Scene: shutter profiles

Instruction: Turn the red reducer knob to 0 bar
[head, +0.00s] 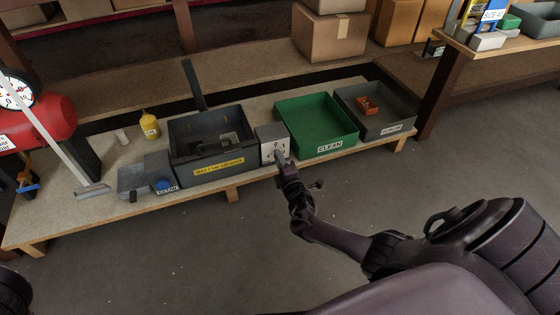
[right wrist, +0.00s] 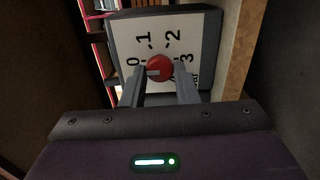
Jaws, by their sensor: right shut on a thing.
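The red reducer knob (right wrist: 159,67) sits on a white dial plate (right wrist: 178,28) marked 0, 1, 2 and 3 in the right wrist view. A pale bar on the knob points left in that view, towards the 0 side. My right gripper (right wrist: 160,88) is shut on the knob, with one finger on each side. In the head view my right gripper (head: 281,160) is at the front of the small grey box with the white dial face (head: 275,148). There the gripper hides the knob. My left gripper does not show.
The box stands on a low bench between a dark bin with a yellow label (head: 215,168) and a green CLEAN tray (head: 318,138). A grey tray (head: 400,124) is further right. A yellow bottle (head: 149,124) and a red tank (head: 40,122) are at left. The floor in front is clear.

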